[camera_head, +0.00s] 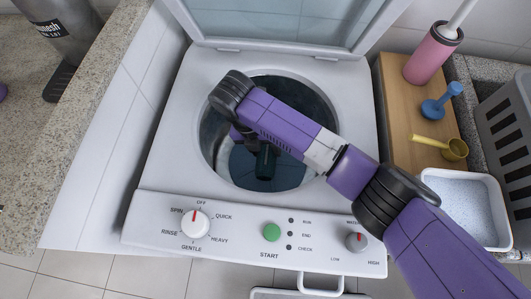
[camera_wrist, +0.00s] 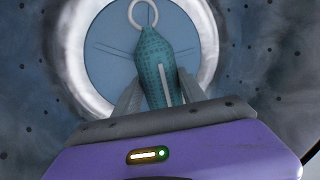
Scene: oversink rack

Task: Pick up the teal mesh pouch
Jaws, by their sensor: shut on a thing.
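The teal mesh pouch (camera_wrist: 153,62) shows in the wrist view as a tapered body with dark dots and a pale ring at its far end. My gripper (camera_wrist: 158,92) is shut on it, with one grey finger on each side of the pouch. In the head view my gripper (camera_head: 262,158) points down into the open drum of the washing machine. There the arm and shadow make the pouch hard to tell from the gripper.
The white washing machine (camera_head: 170,130) has its lid (camera_head: 270,20) raised behind the round drum opening (camera_head: 310,105). Its control panel (camera_head: 330,248) is in front. At right, a wooden board (camera_head: 395,100) carries a pink brush holder (camera_head: 430,58), near a white tub (camera_head: 500,235) and grey basket (camera_head: 510,130).

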